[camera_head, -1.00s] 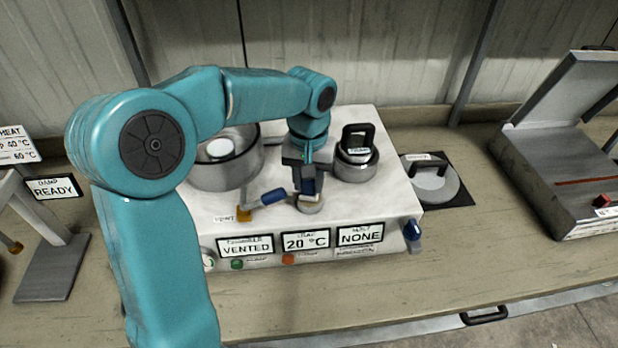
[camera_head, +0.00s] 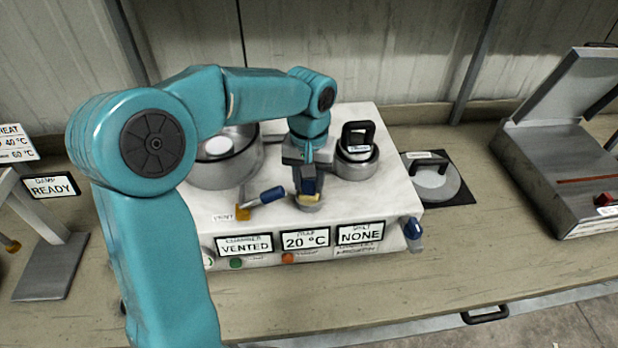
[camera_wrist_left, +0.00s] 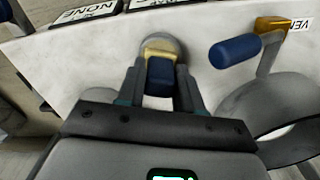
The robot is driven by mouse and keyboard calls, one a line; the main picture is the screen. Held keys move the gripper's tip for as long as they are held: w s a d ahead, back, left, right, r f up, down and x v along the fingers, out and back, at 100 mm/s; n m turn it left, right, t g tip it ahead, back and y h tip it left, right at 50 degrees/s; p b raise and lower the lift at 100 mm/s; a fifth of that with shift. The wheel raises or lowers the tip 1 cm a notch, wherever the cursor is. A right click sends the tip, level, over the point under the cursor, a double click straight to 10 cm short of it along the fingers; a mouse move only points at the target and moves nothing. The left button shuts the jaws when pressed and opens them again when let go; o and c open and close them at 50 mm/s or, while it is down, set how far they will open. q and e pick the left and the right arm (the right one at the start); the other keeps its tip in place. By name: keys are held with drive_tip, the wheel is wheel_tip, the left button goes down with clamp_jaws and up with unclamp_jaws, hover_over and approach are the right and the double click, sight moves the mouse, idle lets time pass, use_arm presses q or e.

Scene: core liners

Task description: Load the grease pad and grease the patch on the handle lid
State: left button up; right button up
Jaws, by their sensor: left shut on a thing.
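My left gripper (camera_head: 305,172) is shut on the grease pad, a dark blue block (camera_head: 308,186) with a yellow pad face. In the left wrist view the blue block (camera_wrist_left: 160,73) sits between the fingers. Its yellow end (camera_wrist_left: 160,48) is over a small round grey dish (camera_wrist_left: 171,41); I cannot tell whether they touch. The dish (camera_head: 309,206) also shows in the head view. A grey lid with a dark handle (camera_head: 433,180) lies on a black mat at right. Another black handle (camera_head: 357,132) tops a round metal piece on the white unit. No greased patch is discernible. My right gripper is not visible.
The white unit (camera_head: 390,205) shows VENTED, 20 °C and NONE. A blue-handled vent valve (camera_head: 262,197) is close left of the dish, with a round metal chamber (camera_head: 222,172) behind. An open grey case (camera_head: 560,190) stands far right. The front bench strip is clear.

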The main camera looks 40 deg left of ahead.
use_arm(q)
wheel_tip(320, 180, up, 7)
drive_tip(key=p, duration=0.5)
drive_tip(key=shift+r+p, duration=0.1)
drive_tip(key=shift+p, duration=0.3)
idle(0.6)
